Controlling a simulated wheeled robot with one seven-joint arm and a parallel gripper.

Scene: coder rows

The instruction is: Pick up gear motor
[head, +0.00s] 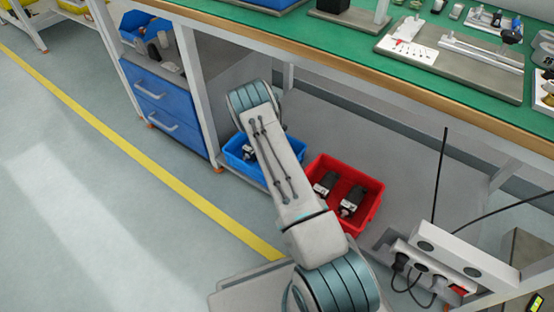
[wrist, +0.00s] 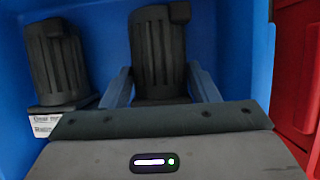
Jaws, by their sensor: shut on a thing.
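In the wrist view my gripper (wrist: 160,86) is shut on a dark ribbed gear motor (wrist: 157,48), with one finger on each side of it. This motor is inside the blue bin (wrist: 100,10). A second dark gear motor (wrist: 56,62) with a white label at its lower end stands to the left in the same bin. In the head view my arm reaches down over the blue bin (head: 236,158) and hides the gripper and the held motor. A small part of a motor (head: 249,152) shows beside the arm.
A red bin (head: 373,207) with two gear motors (head: 325,183) stands right of the blue bin on the low shelf; its wall (wrist: 296,70) is close at right in the wrist view. The green workbench (head: 320,38) overhangs the shelf. Blue drawers (head: 165,110) stand at left.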

